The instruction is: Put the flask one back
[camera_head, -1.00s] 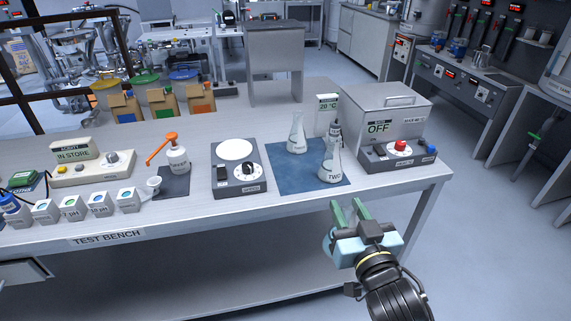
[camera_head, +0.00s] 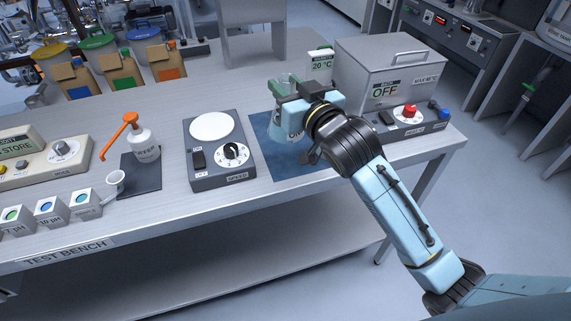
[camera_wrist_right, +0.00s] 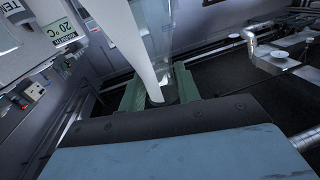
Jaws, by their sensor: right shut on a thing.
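My right gripper (camera_head: 284,84) is over the back part of the blue mat (camera_head: 292,165). Its green fingers are shut on a glass flask (camera_head: 292,128), whose body shows below the gripper. Only a first letter like "O" of its label is readable. I cannot tell whether its base touches the mat. The right wrist view shows a pale neck (camera_wrist_right: 135,42) between the green fingers (camera_wrist_right: 158,88). The other flask does not show in the head view; my right arm covers that part of the mat. My left gripper is not in view.
A stirrer with a white plate (camera_head: 212,127) and a speed knob stands left of the mat. A bath box (camera_head: 385,65) reading OFF and its red-knobbed control panel (camera_head: 420,122) stand right. A 20 °C display (camera_head: 320,63) stands behind. A pump bottle (camera_head: 144,142) is farther left.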

